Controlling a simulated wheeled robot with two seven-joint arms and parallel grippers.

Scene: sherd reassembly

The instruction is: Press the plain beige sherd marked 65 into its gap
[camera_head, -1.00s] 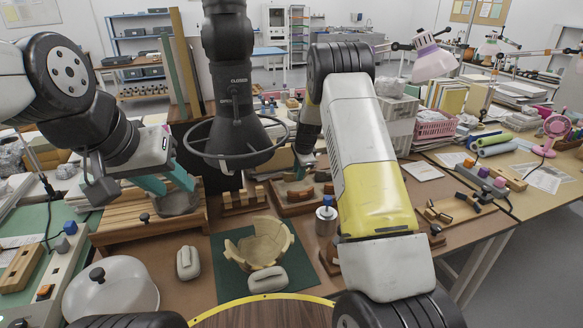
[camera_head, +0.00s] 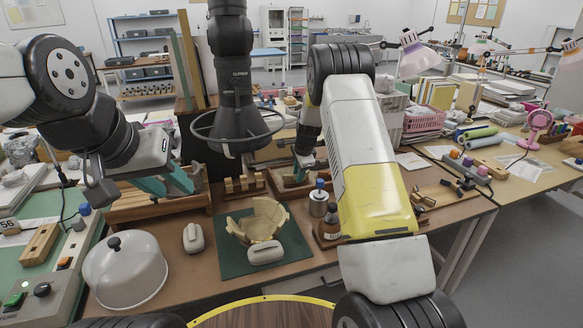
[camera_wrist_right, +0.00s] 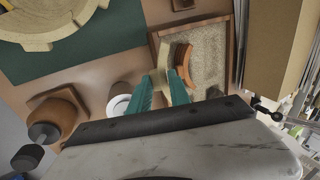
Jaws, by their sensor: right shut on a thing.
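The beige pot (camera_head: 262,218) stands on the green mat (camera_head: 226,262), its rim jagged and broken; it also shows at the top left of the right wrist view (camera_wrist_right: 50,25). My right gripper (camera_wrist_right: 161,90) is shut on a beige sherd (camera_wrist_right: 163,60), which extends beyond the teal fingertips over the sherd tray (camera_wrist_right: 153,40). Its number cannot be read. In the head view, the right gripper (camera_head: 305,162) is at the tray, partly hidden by its arm. My left gripper (camera_head: 167,185) is open at the wooden rack, with a grey piece behind its fingers.
A red-brown sherd (camera_wrist_right: 184,60) lies in the tray beside the held one. A grey block (camera_head: 193,238) and a clear dome (camera_head: 125,272) stand left of the mat. A steel jar (camera_head: 319,200) and a brown bottle (camera_head: 330,222) stand right of it. A dark ringed lamp (camera_head: 236,125) hangs above.

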